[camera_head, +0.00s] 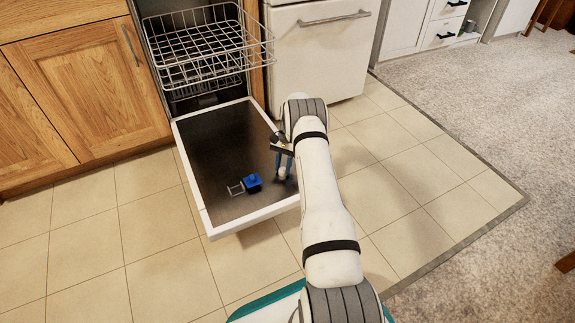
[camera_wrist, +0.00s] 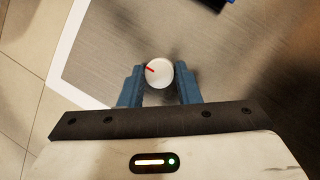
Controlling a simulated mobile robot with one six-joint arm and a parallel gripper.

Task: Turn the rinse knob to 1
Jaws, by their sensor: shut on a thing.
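The rinse knob (camera_wrist: 160,75) is a round white dial with a red pointer mark. The mark points to the upper left in the wrist view. It sits on the inner face of the dishwasher's lowered door (camera_head: 215,140), and its white edge also shows in the head view (camera_head: 284,175). My gripper (camera_wrist: 161,82) points down at the door with its blue fingers on either side of the knob, shut on it. I cannot make out any numbers around the knob.
A blue piece (camera_head: 252,183) lies beside a small pale outlined frame (camera_head: 236,189) on the door, left of the knob. A wire rack (camera_head: 205,50) juts out above the door's hinge end. Wooden cabinets (camera_head: 85,75) stand at left. Tiled floor around the door is clear.

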